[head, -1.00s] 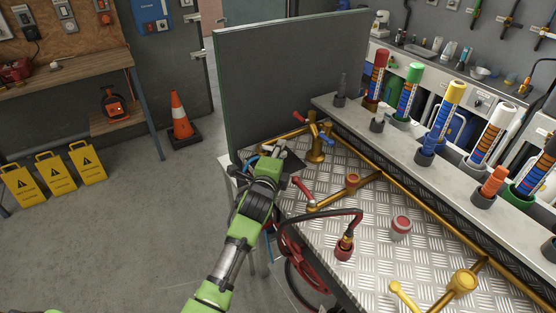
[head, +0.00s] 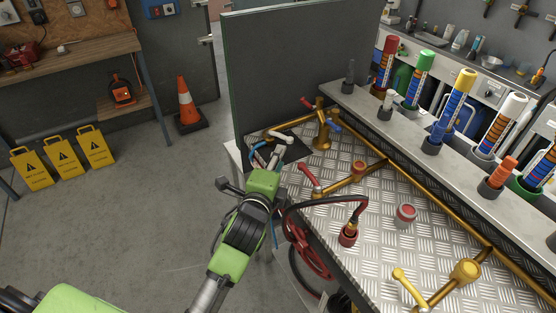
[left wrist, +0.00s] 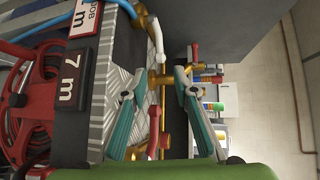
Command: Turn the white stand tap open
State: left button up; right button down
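The white stand tap shows as a white lever handle (head: 283,137) at the far left corner of the metal bench, over a dark mat. The tap's lower part is mostly hidden by my gripper in the head view. My right gripper is not in view.
A red lever (head: 310,177) and a dark red hose (head: 348,236) are closer. A dark panel (head: 300,80) stands behind. A red hose reel (left wrist: 35,95) hangs at the bench side.

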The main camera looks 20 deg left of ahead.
pick_arm(q)
jog(key=c, duration=0.6)
jog(key=shift+a+r, duration=0.15)
jog(key=shift+r, duration=0.05)
grip_shut()
jog(key=m+g+h, duration=0.1)
jog(key=m+h, duration=0.3)
jog(key=h, duration=0.2)
send_near(283, 138)
jog(key=p+x, duration=0.3)
jog(key=x, duration=0.2)
jog(key=shift+w+p, duration=0.15)
jog(key=shift+p, duration=0.2)
jog(key=shift+x, duration=0.85)
